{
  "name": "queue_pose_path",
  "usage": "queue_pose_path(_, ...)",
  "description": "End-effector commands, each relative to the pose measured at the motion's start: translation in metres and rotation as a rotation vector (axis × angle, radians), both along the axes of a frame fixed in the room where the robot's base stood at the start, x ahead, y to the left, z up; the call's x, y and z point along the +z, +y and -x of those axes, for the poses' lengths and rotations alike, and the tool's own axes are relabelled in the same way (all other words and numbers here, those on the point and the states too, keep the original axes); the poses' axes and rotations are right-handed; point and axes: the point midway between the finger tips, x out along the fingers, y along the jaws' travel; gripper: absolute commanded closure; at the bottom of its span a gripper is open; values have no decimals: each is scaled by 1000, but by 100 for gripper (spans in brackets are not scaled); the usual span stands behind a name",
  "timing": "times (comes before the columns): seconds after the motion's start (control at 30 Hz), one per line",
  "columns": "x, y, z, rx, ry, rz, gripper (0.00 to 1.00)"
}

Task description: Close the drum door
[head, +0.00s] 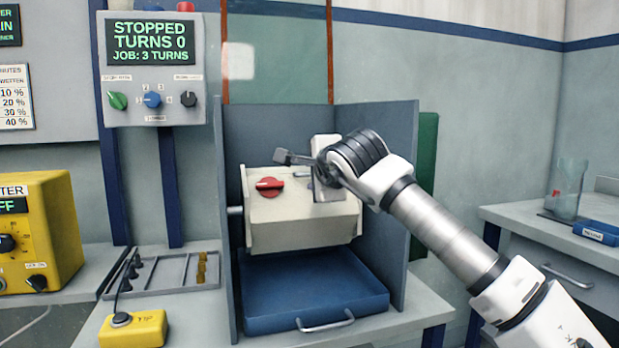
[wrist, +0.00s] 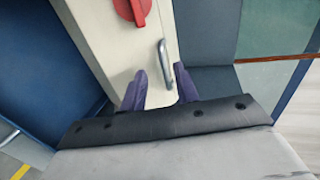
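The cream drum (head: 300,222) sits in a grey open-fronted enclosure above a blue tray. A red knob (head: 269,186) is on its upper face. The wrist view shows the cream panel (wrist: 105,30) with the red knob (wrist: 133,8) and a metal bar handle (wrist: 165,62). I cannot tell which edge of the cream panel is the door's, or how far it stands open. My gripper (wrist: 161,78) has its two dark fingers apart, with nothing seen held. The handle appears just beyond and between the fingertips; contact is unclear. In the head view my wrist hides the panel's right part.
The enclosure's side walls (head: 397,200) stand close on both sides. The blue tray (head: 310,285) is below. A control panel (head: 152,70) reads "STOPPED, TURNS 0, JOB: 3 TURNS". A grey rack (head: 170,272) and yellow pendant (head: 133,328) lie left.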

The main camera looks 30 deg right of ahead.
Motion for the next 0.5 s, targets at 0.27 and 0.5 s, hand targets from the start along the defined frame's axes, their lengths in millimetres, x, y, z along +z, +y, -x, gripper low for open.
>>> queue_pose_path(0.27, 18, 11, 61, -3, 0, 2, 69)
queue_pose_path(0.5, 26, 17, 90, 0, 1, 0, 69)
